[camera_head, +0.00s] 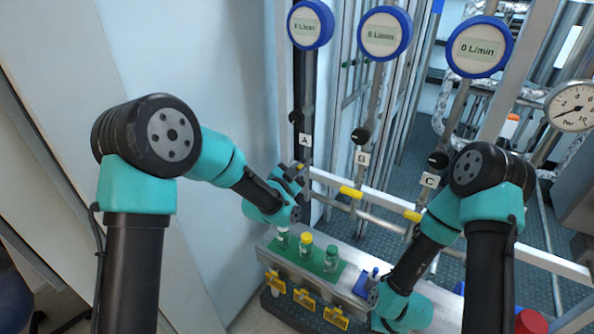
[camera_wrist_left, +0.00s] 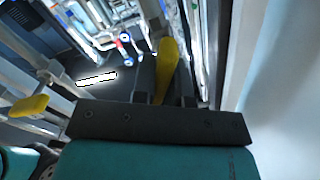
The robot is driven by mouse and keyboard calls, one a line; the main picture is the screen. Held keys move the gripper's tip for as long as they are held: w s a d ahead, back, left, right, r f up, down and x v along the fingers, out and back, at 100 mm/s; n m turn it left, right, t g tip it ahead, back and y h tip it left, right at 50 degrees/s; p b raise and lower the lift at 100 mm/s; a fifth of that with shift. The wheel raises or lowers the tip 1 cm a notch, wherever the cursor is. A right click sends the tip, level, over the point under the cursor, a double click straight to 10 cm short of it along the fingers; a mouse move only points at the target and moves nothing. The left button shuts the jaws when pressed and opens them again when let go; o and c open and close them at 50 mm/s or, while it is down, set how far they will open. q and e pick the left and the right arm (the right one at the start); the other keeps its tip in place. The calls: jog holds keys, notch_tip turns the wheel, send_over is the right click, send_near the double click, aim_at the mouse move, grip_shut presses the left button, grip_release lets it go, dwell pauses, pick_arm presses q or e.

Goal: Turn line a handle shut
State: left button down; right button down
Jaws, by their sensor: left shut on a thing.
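The line A pipe stands behind the white label A (camera_head: 305,140) at the left of the rack. The yellow line A handle (camera_wrist_left: 167,68) points away between my left gripper's fingers in the left wrist view; only a small yellow bit of it (camera_head: 299,167) shows in the head view. My left gripper (camera_head: 291,177) is shut on this handle. Its fingertips are partly hidden in the head view. The round line A meter (camera_head: 310,25) is lit, but its digit is hard to read. My right gripper (camera_head: 371,291) is low near a blue holder, its jaws unclear.
Line B (camera_head: 350,192) and line C (camera_head: 412,216) have yellow handles lying crosswise to their pipes. Their meters (camera_head: 385,34) and (camera_head: 480,47) read 0 L/min. Several capped vials stand on a green rack (camera_head: 318,257) below my left gripper. A pressure gauge (camera_head: 574,106) is at the right.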

pick_arm(q)
jog(key=m, duration=0.6)
jog(key=shift+d+f+m, duration=0.1)
jog(key=shift+f+m, duration=0.05)
jog(key=shift+m, duration=0.15)
jog(key=m, duration=0.5)
jog(key=shift+s+f+m, duration=0.1)
jog(key=shift+f+m, duration=0.05)
jog(key=shift+m, duration=0.25)
jog(key=c, duration=1.1)
grip_release()
jog(key=shift+c, duration=0.2)
jog(key=v, duration=1.7)
jog(key=shift+s, duration=0.2)
jog(key=shift+w, duration=0.1)
